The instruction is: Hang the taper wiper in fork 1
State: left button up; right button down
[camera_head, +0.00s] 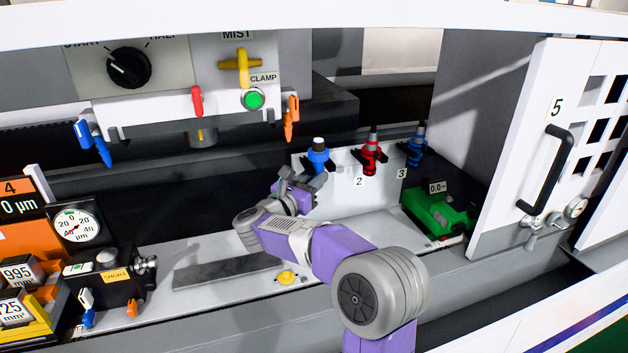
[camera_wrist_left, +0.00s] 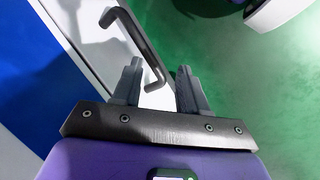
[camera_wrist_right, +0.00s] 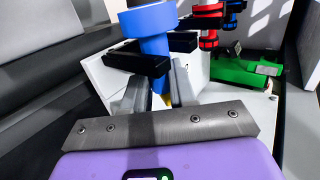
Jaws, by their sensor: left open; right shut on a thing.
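The taper wiper, which I take to be the blue piece with a white top (camera_head: 318,152), stands upright at the leftmost fork on the white rack. In the right wrist view its blue collar and body (camera_wrist_right: 153,40) sit between the black prongs of fork 1 (camera_wrist_right: 135,62). My right gripper (camera_head: 300,186) is just below the fork, and its fingers (camera_wrist_right: 162,88) are shut on the wiper's lower part, which they mostly hide. Whether the collar rests on the prongs I cannot tell. My left gripper (camera_wrist_left: 157,85) is open and empty, with a black door handle beyond it.
A red holder (camera_head: 371,155) stands in fork 2 and a blue one (camera_head: 416,146) in fork 3. A green block (camera_head: 438,213) lies right of the rack. A clamp panel (camera_head: 252,98) with hanging levers is above left. The white door (camera_head: 545,150) is at right.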

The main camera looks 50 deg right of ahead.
jog(key=shift+b, duration=0.3)
jog(key=shift+f+b, duration=0.8)
jog(key=shift+b, duration=0.3)
jog(key=c, duration=0.8)
grip_release()
jog(key=shift+c, duration=0.2)
jog(key=a, duration=0.7)
jog(key=shift+s+a+f, duration=0.2)
jog(key=shift+s+a, duration=0.05)
jog(key=shift+s, duration=0.15)
